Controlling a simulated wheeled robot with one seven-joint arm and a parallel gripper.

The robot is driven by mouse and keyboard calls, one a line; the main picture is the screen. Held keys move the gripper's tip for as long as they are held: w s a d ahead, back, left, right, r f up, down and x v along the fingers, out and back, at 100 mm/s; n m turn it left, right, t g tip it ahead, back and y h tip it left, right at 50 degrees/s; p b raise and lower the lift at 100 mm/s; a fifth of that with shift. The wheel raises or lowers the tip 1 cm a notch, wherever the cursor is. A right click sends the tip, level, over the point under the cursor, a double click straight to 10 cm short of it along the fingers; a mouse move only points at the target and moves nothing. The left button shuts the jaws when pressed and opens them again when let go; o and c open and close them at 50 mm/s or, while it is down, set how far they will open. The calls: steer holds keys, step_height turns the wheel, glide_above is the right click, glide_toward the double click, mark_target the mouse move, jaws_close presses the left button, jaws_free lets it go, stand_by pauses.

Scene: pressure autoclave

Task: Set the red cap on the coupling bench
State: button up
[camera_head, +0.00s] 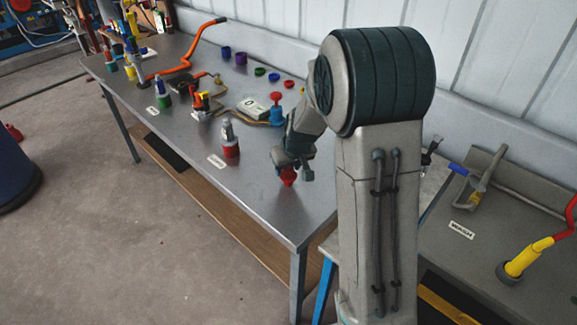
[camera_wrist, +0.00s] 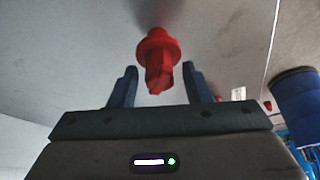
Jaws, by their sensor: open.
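The red cap (camera_wrist: 158,50) shows in the wrist view between the two fingers of my gripper (camera_wrist: 160,80). The fingers stand apart on either side of it, with a gap visible on both sides. In the head view the red cap (camera_head: 287,176) is at the near right part of the grey metal bench (camera_head: 262,205), directly below my gripper (camera_head: 292,160). The cap appears to rest on the bench top, though its contact point is partly hidden. My arm hides part of the bench's right end.
Fittings with red (camera_head: 231,148), green (camera_head: 164,100) and blue bases stand along the bench. A white box (camera_head: 253,107) and several coloured caps lie toward the wall. A second table (camera_head: 470,235) with a yellow-red lever stands right.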

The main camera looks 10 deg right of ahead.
steer(key=a+v, duration=0.1)
steer(key=v, duration=1.1)
steer(key=s+r+m+g+h, duration=0.1)
steer(key=s+m, duration=0.1)
steer(key=s, duration=2.1)
steer(key=shift+s+b, duration=0.25)
steer(key=shift+b, duration=0.1)
steer(key=shift+d+r, duration=0.1)
